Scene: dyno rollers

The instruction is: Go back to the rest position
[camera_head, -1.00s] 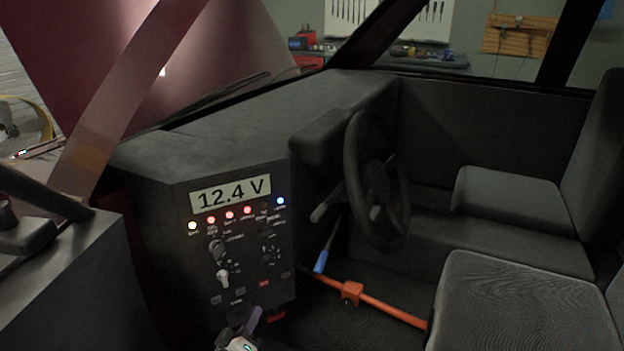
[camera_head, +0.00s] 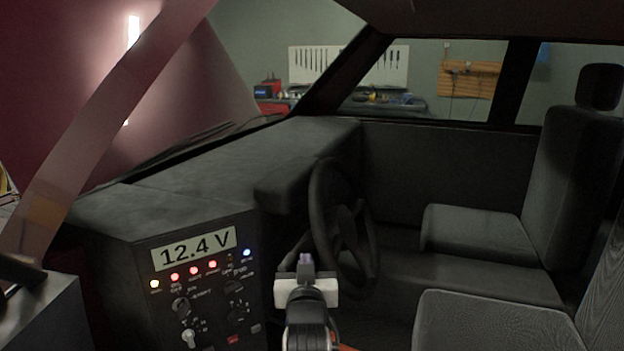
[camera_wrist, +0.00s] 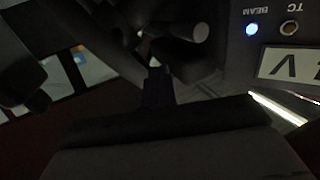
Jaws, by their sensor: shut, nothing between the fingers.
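My gripper (camera_head: 306,268) stands upright at the lower middle of the head view, in front of the steering wheel (camera_head: 342,225) and to the right of the control panel. Its fingertips are together and hold nothing. The control panel (camera_head: 205,300) has a display (camera_head: 195,248) reading 12.4 V, a row of lit lamps and several knobs and switches. In the wrist view, part of the panel appears upside down, with a lit blue BEAM lamp (camera_wrist: 252,29), a dark TC lamp (camera_wrist: 289,27) and the display's edge (camera_wrist: 290,63).
The dashboard (camera_head: 230,170) runs behind the panel. Dark seats (camera_head: 490,322) fill the right side. A red bar (camera_head: 347,348) barely shows at the bottom edge, beside my gripper. The windscreen pillar (camera_head: 115,110) crosses the left. A tool board (camera_head: 345,65) hangs at the back.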

